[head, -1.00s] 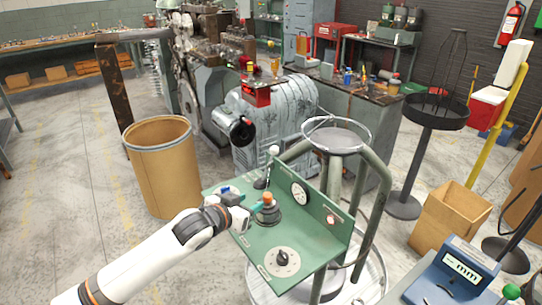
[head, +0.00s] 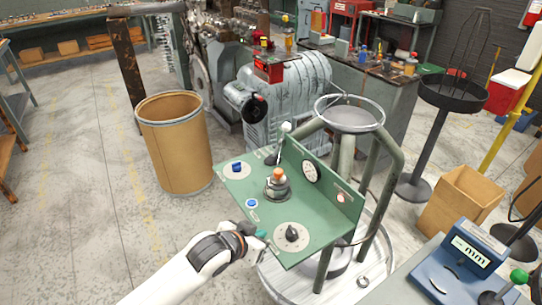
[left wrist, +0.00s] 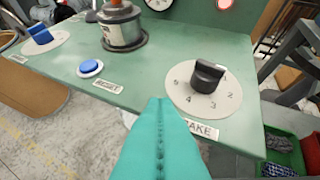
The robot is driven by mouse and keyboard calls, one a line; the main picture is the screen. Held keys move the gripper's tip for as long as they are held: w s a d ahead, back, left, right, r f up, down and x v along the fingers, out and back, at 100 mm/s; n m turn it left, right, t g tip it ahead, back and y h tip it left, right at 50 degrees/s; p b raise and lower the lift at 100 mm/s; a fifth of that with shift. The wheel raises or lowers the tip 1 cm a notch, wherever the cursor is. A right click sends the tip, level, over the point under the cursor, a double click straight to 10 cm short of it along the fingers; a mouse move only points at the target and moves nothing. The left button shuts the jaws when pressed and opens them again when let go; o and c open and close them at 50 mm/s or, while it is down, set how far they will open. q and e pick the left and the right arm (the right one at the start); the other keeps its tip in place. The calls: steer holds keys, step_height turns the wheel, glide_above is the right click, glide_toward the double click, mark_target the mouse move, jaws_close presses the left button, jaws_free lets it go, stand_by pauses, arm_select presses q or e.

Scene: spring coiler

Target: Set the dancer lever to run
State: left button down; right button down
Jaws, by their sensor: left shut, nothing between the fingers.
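The green control panel (head: 236,202) stands on the payoff frame. A lever with a white ball knob (head: 285,128) rises from a black boot at its far edge; I take it as the dancer lever, but cannot read its label. My left gripper (head: 261,238) is shut and empty at the panel's near left edge, beside the black numbered dial (head: 291,233) and well short of the lever. In the left wrist view its teal fingers (left wrist: 157,125) point toward the dial (left wrist: 207,75). The lever does not show there. My right gripper is not in view.
A fibre drum (head: 175,150) stands left. A blue mm device (head: 460,265) sits at right.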

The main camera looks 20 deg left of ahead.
arm_select(q)
steer(key=s+a+f+n+g+y, duration=0.1)
steer(key=s+f+g, duration=0.2)
steer(key=s+f, duration=0.45)
steer(key=s+f+g+y, duration=0.1)
steer(key=s+f+g, duration=0.25)
steer(key=s, duration=0.75)
steer(key=s+a+f+g, duration=0.1)
steer(key=s+f, duration=0.3)
steer(key=f, duration=0.8)
steer(key=s+f+g, duration=0.1)
steer(key=s+f, duration=0.2)
steer(key=f, duration=1)
steer(key=s+a+f, duration=0.2)
steer(key=s+f, duration=1)
steer(key=s, duration=0.2)
steer(key=shift+s+a+y, duration=0.3)
steer(key=shift+s+a, duration=0.1)
steer(key=shift+a+g, duration=0.1)
steer(key=shift+g, duration=0.15)
